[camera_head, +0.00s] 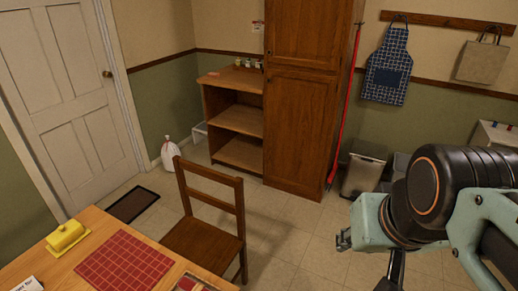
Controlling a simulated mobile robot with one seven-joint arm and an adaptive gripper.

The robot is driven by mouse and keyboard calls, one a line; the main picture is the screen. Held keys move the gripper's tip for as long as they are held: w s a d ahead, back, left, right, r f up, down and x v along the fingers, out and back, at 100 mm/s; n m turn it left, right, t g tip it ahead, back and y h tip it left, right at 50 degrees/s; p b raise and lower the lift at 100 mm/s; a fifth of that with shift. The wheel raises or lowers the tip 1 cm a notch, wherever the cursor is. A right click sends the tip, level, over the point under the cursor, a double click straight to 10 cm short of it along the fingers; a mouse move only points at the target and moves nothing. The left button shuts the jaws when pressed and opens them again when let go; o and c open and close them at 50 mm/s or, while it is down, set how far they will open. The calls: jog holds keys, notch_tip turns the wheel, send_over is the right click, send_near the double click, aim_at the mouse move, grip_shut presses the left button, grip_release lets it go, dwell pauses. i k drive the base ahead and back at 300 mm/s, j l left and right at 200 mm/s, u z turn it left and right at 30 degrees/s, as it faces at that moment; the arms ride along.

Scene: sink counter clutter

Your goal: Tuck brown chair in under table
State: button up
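The brown wooden chair (200,242) stands upright in the lower middle of the head view. Its backrest is on the side away from the table, and the front of its seat is at or under the table's far edge. The wooden table (62,272) fills the lower left corner. My gripper (343,240) hangs to the right of the chair, apart from it. Its fingers are small and partly hidden by my wrist, so their opening is unclear. Nothing shows held in it.
A tall brown cabinet (307,120) and open shelf (235,120) stand behind. A grey bin (362,175) is at right. Tiled floor right of the chair is clear.

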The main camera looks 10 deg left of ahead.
aim_at(213, 249)
jog(key=i+z, duration=0.1)
jog(key=i, duration=1.1)
jog(key=i+u, duration=0.2)
jog(key=i, duration=0.35)
jog(key=i+l+u, duration=0.15)
jog(key=i, duration=0.4)
jog(key=i+l+u, duration=0.15)
jog(key=i+u, duration=0.15)
jog(key=u, duration=0.2)
jog(key=i+l+u, duration=0.25)
jog(key=u, duration=0.25)
jog(key=i+l+u, duration=0.25)
jog(key=l+u, duration=0.2)
jog(key=i+l+u, duration=0.15)
jog(key=l+u, duration=0.2)
jog(key=u, duration=0.15)
jog(key=i+l+u, duration=0.1)
jog(key=l+u, duration=0.4)
